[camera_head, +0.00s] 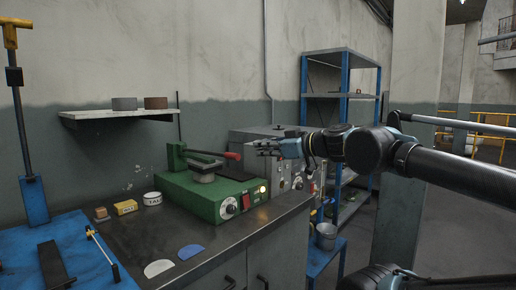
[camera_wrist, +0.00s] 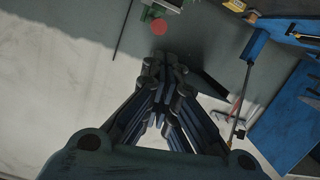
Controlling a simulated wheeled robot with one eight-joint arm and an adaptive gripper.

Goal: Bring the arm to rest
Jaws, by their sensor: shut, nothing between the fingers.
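My gripper (camera_head: 268,146) is at the end of my arm, which reaches in from the right in the head view. It is held in the air in front of the grey control box (camera_head: 310,180), above the right part of the bench. In the wrist view my gripper (camera_wrist: 163,65) has its fingers drawn together with nothing between them. The green machine (camera_head: 195,200) with its lever and red-tipped handle stands on the bench, left of and below my gripper.
The bench (camera_head: 130,235) carries a white tin (camera_head: 152,198), a yellow box (camera_head: 125,207), and white (camera_head: 158,268) and blue (camera_head: 190,251) sole-shaped pieces. A blue stand (camera_head: 25,240) is at left, a wall shelf (camera_head: 115,114) behind. A blue rack (camera_head: 340,100) and a pillar (camera_head: 410,140) stand at right.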

